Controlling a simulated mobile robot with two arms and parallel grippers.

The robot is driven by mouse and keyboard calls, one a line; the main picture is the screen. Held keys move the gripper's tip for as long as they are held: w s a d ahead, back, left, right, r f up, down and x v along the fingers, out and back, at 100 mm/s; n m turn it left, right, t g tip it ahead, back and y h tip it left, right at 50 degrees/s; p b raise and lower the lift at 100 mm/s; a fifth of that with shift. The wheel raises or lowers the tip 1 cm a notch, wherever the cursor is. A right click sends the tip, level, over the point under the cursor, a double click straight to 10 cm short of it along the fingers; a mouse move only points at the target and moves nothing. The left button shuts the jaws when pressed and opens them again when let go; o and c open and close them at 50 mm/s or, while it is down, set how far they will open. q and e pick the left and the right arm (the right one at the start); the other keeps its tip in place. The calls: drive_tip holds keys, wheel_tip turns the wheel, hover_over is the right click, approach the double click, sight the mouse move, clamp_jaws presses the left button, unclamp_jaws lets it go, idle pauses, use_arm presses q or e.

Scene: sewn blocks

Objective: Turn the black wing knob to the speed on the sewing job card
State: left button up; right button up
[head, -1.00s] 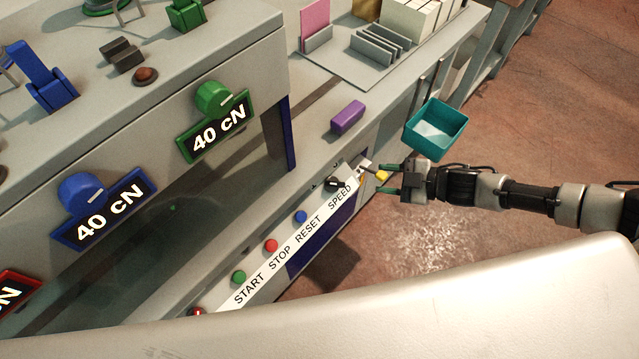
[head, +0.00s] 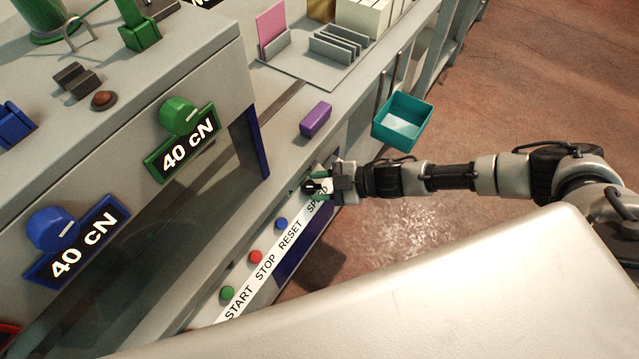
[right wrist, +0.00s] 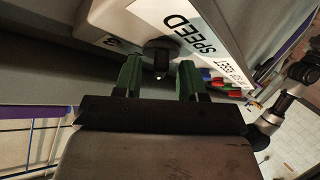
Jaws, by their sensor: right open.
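The black wing knob (head: 308,187) is on the sloped control panel above the SPEED label. It also shows in the right wrist view (right wrist: 160,58), where it lies between and just beyond my green fingertips. My right gripper (head: 318,187) is open at the knob, with one finger on each side; it also shows in the right wrist view (right wrist: 158,75). Contact with the knob cannot be told. The scale marks around the knob are mostly hidden or too small to read. The sewing job card cannot be made out. My left gripper is not in view.
Blue (head: 281,224), red (head: 255,257) and green (head: 227,293) buttons run along the same panel. A purple block (head: 316,119) sits on the ledge above. A teal bin (head: 428,124) hangs off the front edge near my right arm. A pink card (head: 271,27) stands at the back.

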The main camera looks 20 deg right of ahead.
clamp_jaws()
